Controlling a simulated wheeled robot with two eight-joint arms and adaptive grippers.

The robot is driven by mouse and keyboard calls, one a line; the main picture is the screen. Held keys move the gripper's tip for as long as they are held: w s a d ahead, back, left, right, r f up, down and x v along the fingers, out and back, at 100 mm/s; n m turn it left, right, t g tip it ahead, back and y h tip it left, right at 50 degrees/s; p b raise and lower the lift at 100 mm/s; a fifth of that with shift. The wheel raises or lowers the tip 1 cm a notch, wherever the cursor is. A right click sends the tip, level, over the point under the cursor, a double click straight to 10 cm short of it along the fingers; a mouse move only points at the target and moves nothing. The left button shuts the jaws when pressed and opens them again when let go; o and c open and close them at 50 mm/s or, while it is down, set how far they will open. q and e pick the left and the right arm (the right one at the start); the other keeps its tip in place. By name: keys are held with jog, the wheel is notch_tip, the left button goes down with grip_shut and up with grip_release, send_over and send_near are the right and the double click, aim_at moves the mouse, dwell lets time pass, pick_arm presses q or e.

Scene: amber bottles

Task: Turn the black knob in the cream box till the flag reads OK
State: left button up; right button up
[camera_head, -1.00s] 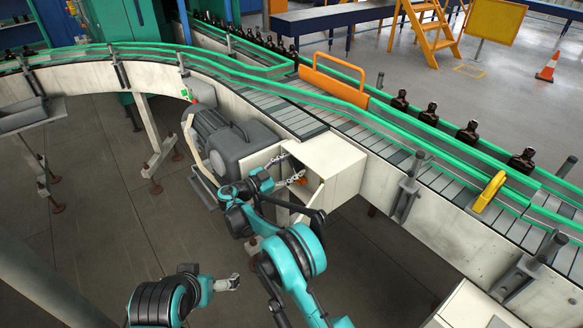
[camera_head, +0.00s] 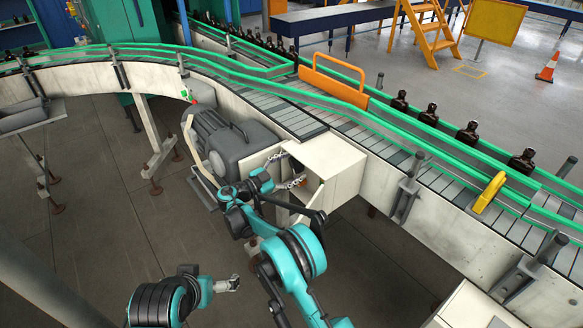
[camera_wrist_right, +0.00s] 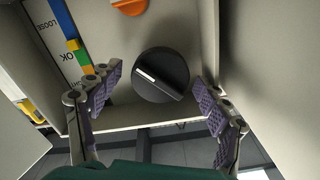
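In the right wrist view the black knob (camera_wrist_right: 160,75) has a raised grip bar with a white mark at its left end. My right gripper (camera_wrist_right: 168,98) is open, with one purple-padded finger on each side of the knob and visible gaps to it. In the head view my right gripper (camera_head: 287,170) is at the open side of the cream box (camera_head: 340,160); the knob is hidden there.
An orange piece (camera_wrist_right: 130,6) sits above the knob, cut off by the wrist view's top. The box walls stand close around the right gripper. A grey motor (camera_head: 225,140) is left of the box. The conveyor (camera_head: 375,140) with amber bottles (camera_head: 468,132) runs behind it.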

jog(key=shift+a, duration=0.1)
jog(key=v, duration=0.8)
dwell(0.4)
